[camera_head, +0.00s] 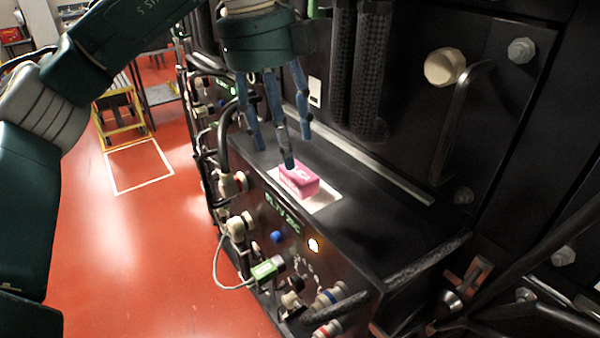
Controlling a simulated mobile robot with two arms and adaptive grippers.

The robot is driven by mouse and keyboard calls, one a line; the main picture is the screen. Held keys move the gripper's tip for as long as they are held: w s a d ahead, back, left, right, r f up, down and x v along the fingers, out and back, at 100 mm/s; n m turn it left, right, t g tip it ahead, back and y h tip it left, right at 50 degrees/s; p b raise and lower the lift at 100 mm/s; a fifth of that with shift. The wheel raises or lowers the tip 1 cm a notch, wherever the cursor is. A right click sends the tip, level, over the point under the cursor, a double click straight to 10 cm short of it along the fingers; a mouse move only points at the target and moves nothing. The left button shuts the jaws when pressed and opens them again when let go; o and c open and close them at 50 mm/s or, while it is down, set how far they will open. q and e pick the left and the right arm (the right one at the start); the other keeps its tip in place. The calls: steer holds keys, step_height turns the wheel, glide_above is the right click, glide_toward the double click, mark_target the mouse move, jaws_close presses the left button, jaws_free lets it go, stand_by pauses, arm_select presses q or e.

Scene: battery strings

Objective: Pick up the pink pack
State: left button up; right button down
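A small pink pack (299,181) with pale lettering lies on a white patch (326,199) on top of a black battery unit. My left gripper (282,148) hangs over the unit, pointing down, with its blue-grey fingers spread apart and nothing between them. Its nearest fingertip is just above and behind the pack in the picture and overlaps its upper edge; I cannot tell whether it touches. My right gripper is not in view.
The black unit's front (285,225) carries knobs, cable plugs, a lit lamp and a green display. A tall black rack wall with thick braided cables (357,70) and a handle (458,120) rises close behind. Open red floor (150,250) lies left, with a yellow cart (122,105) farther back.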

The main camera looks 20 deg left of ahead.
mark_target(293, 173)
arm_select(q)
steer(key=shift+w+d+f+p, duration=0.1)
steer(key=shift+f+p, duration=0.1)
steer(key=shift+f, duration=0.4)
steer(key=shift+w+d+f+p, duration=0.1)
steer(key=shift+f+p, duration=0.05)
steer(key=shift+f, duration=0.4)
steer(key=f, duration=0.1)
steer(key=f+p, duration=0.1)
steer(key=f, duration=0.1)
steer(key=shift+w+d+f+p, duration=0.2)
steer(key=shift+w+f+p, duration=0.1)
steer(key=shift+w, duration=0.1)
steer(key=shift+f, duration=0.45)
steer(key=shift+d, duration=0.1)
steer(key=c, duration=1.2)
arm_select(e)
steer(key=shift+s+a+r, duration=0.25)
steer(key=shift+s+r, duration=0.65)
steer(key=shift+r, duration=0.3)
